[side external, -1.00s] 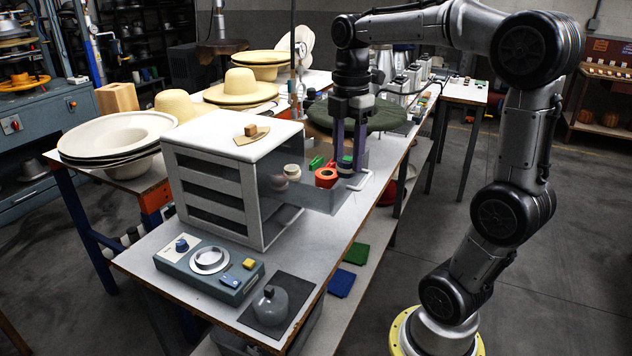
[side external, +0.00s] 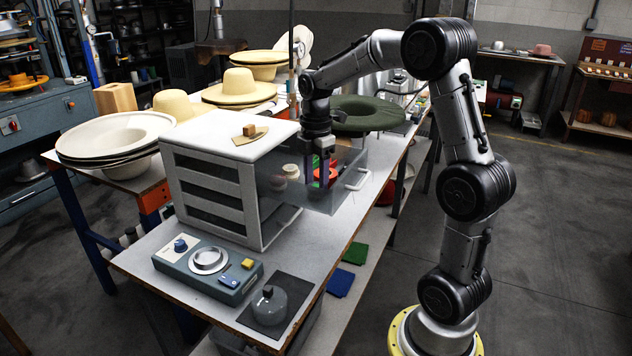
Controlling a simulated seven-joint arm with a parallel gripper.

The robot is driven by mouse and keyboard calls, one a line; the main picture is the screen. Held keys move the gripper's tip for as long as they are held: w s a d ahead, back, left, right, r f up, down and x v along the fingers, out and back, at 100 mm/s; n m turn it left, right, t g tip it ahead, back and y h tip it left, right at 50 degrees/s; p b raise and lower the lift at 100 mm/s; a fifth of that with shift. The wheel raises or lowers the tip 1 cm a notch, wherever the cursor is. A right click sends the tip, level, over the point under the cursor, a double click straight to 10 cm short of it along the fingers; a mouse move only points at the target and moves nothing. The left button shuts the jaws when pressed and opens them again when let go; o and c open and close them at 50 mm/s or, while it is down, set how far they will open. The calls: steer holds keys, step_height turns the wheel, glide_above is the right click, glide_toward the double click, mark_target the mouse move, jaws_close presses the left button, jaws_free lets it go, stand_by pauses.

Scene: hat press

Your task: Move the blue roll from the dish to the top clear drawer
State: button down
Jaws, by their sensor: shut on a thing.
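The top clear drawer (side external: 341,199) is pulled out from the white cabinet (side external: 214,137), with its pale handle (side external: 357,180) at the right end. My gripper (side external: 321,186) points straight down with its fingers inside the drawer area. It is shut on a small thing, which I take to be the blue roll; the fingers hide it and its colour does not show. Whether it touches the drawer floor cannot be told. A red-orange item (side external: 331,175) shows beside the fingers, partly covered. A cream roll (side external: 290,171) lies left of them.
A small wooden block (side external: 250,130) sits on the cabinet top. A control box with a dial (side external: 208,262) and a dark mat with a grey kettle-like piece (side external: 270,304) stand in front. A large dark green hat (side external: 366,112) lies behind the drawer.

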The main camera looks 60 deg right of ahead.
mark_target(316, 185)
steer(key=shift+f, duration=0.25)
steer(key=shift+c, duration=1.6)
jaws_free()
steer(key=shift+r, duration=0.1)
step_height(316, 185, up, 11)
steer(key=s+a+r+m+t, duration=0.1)
steer(key=s+a+r+m, duration=0.15)
steer(key=a, duration=0.35)
steer(key=s+a+f+m+t, duration=0.2)
steer(key=s+a+f+m, duration=0.2)
steer(key=s+a+m, duration=0.1)
steer(key=s+a+f+m+t, duration=0.2)
steer(key=s+a+f+m, duration=0.2)
steer(key=s, duration=0.5)
steer(key=shift+s+a+m+t, duration=0.3)
steer(key=shift+a+m, duration=0.75)
steer(key=shift+a, duration=0.35)
